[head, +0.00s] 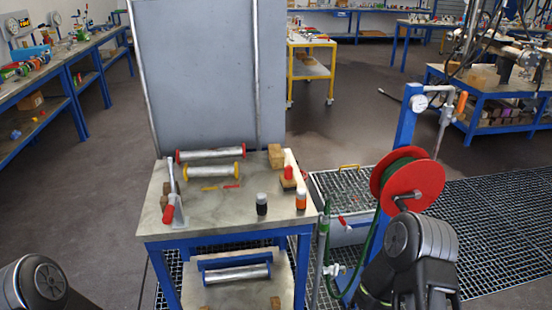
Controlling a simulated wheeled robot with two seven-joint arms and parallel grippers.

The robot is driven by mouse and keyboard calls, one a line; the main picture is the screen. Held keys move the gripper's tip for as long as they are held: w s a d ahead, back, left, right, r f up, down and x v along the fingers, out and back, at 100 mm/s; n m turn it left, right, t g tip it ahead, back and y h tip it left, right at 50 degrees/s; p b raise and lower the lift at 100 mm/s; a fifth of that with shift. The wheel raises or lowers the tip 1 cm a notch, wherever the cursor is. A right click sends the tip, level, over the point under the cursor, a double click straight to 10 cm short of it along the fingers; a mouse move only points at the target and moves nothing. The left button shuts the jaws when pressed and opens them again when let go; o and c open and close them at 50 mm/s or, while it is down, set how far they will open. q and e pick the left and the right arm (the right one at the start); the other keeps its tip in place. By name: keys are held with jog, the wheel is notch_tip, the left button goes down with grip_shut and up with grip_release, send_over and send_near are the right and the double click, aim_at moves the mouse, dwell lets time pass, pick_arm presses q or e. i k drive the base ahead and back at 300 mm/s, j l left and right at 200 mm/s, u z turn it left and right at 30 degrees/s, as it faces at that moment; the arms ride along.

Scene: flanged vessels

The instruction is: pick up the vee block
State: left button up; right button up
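No block shows a clear vee groove at this size, so I cannot tell which one is the vee block. A tan wooden block (276,156) sits at the back right of the metal-topped blue table (225,222). Another wooden block (288,184) is near the right edge, with a red piece on or just behind it. Small brown blocks (167,188) lie at the left edge beside a red-handled tool (171,205). Parts of my two arms show at the bottom left and bottom right. Neither gripper is in view.
Two flanged cylinders, one red-ended (210,155) and one yellow-ended (212,172), lie at the back. A black bottle (262,204) and an orange bottle (301,200) stand at front right. A tall grey panel (200,80) rises behind. A red hose reel (414,186) stands right.

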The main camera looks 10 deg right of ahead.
aim_at(277, 159)
jog(key=i+l+z, duration=0.15)
jog(key=i+l, duration=0.15)
jog(key=l, duration=0.35)
jog(key=i+l+z, duration=0.15)
jog(key=i+l, duration=0.15)
jog(key=l, duration=0.3)
jog(key=i+l+z, duration=0.2)
jog(key=i+l, duration=0.15)
jog(key=l, duration=0.2)
jog(key=i+l+z, duration=0.15)
jog(key=i+l, duration=0.25)
jog(key=l, duration=0.1)
